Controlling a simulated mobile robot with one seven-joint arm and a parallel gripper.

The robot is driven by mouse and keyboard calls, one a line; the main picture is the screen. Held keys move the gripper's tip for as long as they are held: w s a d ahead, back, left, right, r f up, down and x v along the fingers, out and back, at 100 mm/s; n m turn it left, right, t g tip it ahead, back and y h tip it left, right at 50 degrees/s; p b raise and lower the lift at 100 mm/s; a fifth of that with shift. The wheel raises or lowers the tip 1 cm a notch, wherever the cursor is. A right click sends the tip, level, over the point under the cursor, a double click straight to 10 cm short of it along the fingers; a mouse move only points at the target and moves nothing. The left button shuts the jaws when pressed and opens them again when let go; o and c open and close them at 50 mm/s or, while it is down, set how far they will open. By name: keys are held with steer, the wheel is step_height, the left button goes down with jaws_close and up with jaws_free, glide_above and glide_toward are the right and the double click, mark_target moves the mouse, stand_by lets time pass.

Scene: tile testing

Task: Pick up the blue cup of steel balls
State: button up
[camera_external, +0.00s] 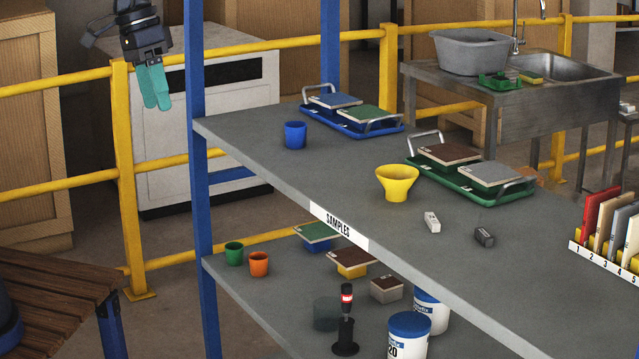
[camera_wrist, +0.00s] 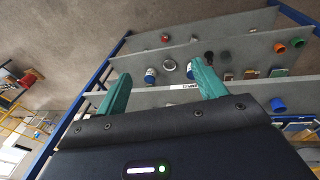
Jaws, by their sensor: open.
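The blue cup (camera_external: 295,135) stands upright on the upper grey shelf, near its far left end, in front of the blue tray. Its contents are too small to make out. The blue cup (camera_wrist: 278,105) also shows at the right of the wrist view, well away from my fingers. My gripper (camera_external: 157,106) hangs in the air at the upper left of the external view, left of the shelf's blue post and apart from the cup. Its two teal fingers are spread and empty in the wrist view (camera_wrist: 162,70).
A blue tray (camera_external: 398,129) with tiles stands behind the cup. A yellow funnel-shaped cup (camera_external: 397,184) and a green tray (camera_external: 418,178) stand further right. The blue post (camera_external: 194,150) and yellow railing (camera_external: 122,170) are near my gripper. Green (camera_external: 234,254) and orange (camera_external: 259,264) cups stand below.

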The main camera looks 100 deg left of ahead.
steer(key=w+a+n, duration=0.5)
steer(key=w+a, duration=0.3)
steer(key=a, duration=0.6)
steer(key=n+h, duration=0.3)
steer(key=n, duration=1.1)
glide_above(299, 147)
steer(key=s+a, duration=0.3)
steer(key=f, duration=1.9)
steer(key=shift+w+d+f, duration=0.1)
steer(key=shift+w+f, duration=0.15)
steer(key=shift+f, duration=0.15)
steer(key=shift+m, duration=0.3)
steer(key=shift+a+x, duration=0.15)
steer(key=shift+x, duration=1.15)
steer(key=shift+a+x, duration=0.15)
steer(key=shift+x, duration=1.1)
steer(key=c, duration=1.1)
